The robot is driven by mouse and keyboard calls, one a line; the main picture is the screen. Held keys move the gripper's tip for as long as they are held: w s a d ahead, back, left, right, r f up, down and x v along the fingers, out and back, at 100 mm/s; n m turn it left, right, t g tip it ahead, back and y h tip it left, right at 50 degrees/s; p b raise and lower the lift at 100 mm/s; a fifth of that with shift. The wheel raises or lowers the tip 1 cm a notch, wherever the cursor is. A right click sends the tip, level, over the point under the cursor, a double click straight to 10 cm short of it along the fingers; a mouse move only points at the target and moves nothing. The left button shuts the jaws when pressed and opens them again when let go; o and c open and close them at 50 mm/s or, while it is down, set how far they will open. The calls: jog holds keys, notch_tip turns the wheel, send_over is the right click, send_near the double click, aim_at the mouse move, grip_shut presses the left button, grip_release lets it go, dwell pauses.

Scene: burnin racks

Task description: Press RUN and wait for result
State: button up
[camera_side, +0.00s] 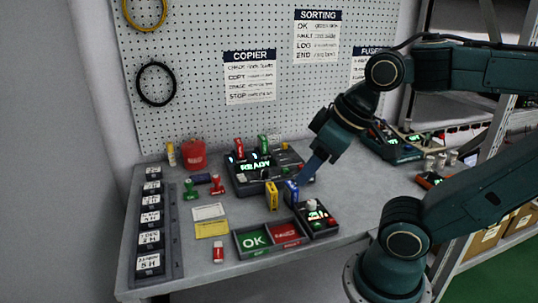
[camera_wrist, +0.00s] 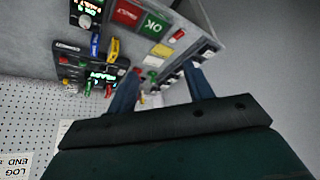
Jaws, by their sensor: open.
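A dark copier unit (camera_side: 240,188) stands on the bench below the COPIER sign, with a lit green display that reads READY (camera_side: 255,166). The same unit shows in the wrist view (camera_wrist: 68,47). It carries several small buttons and upright red and green pieces at its back edge. No label reading RUN is legible. A smaller box (camera_side: 318,228) with a lit screen, a pale knob and a red button stands at its front right. My gripper (camera_side: 307,176) is above the right end of the copier unit; its two fingers (camera_wrist: 160,80) are apart and empty in the wrist view.
A yellow block (camera_side: 272,195) and a blue block (camera_side: 291,190) stand before the copier unit. A tray has a green OK side (camera_side: 254,238) and a red side (camera_side: 285,231). A red cup (camera_side: 194,155) stands back left. A labelled strip (camera_side: 172,228) lines the left edge.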

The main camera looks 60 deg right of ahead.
dwell(0.3)
grip_shut()
dwell(1.6)
